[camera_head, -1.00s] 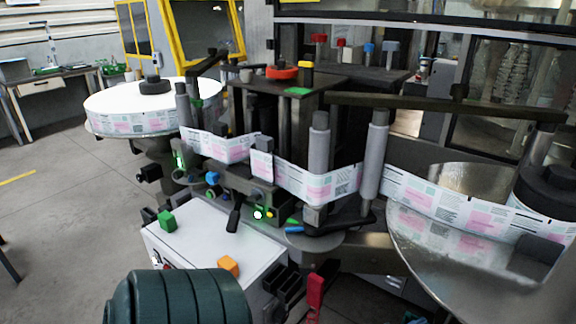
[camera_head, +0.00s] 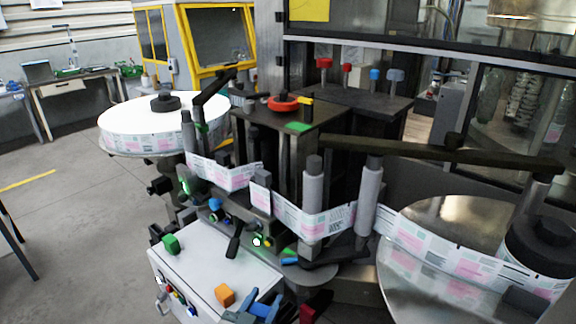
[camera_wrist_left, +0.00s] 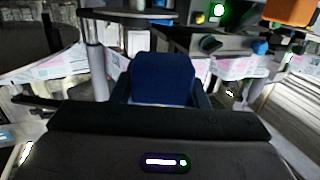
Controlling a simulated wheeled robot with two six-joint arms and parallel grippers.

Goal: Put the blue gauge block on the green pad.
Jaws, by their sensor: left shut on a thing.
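The blue gauge block (camera_wrist_left: 162,78) is upright between the fingers of my left gripper (camera_wrist_left: 160,98) in the left wrist view. In the head view the blue block (camera_head: 264,307) and the gripper show at the bottom edge, just right of the orange block. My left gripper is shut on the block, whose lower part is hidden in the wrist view. The green pad (camera_head: 299,127) lies on the dark machine top, far beyond the gripper and higher in the picture.
A green block (camera_head: 171,244) and an orange block (camera_head: 225,294) sit on the white cabinet top (camera_head: 203,272). A red knob (camera_head: 283,103) and a yellow-topped post (camera_head: 306,101) are near the pad. Rollers and the label web (camera_head: 315,222) stand between the gripper and the pad.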

